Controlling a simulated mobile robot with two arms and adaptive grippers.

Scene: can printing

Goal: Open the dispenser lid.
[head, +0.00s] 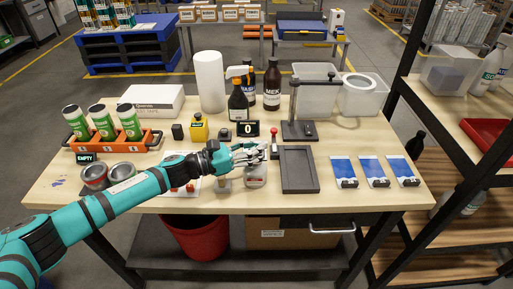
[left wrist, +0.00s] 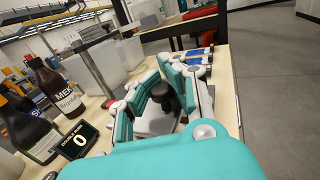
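A small light-grey dispenser (head: 256,182) stands near the front edge of the table, left of a dark grey tray. In the left wrist view its grey body (left wrist: 156,126) shows below a black knob (left wrist: 166,96), which seems to be on its lid; the lid looks closed. My left gripper (head: 250,153) reaches in from the left, just above the dispenser, and partly hides its top. In the left wrist view the fingers (left wrist: 168,88) are spread to either side of the black knob. I cannot tell whether they touch it. My right gripper is not in view.
The dark tray (head: 299,170) and a red-knobbed lever (head: 274,143) stand close by on the right. Dark bottles (head: 272,85) and a counter display (head: 248,129) are behind. A stand (head: 300,128) is at back right. Blue cards (head: 343,171) lie further right.

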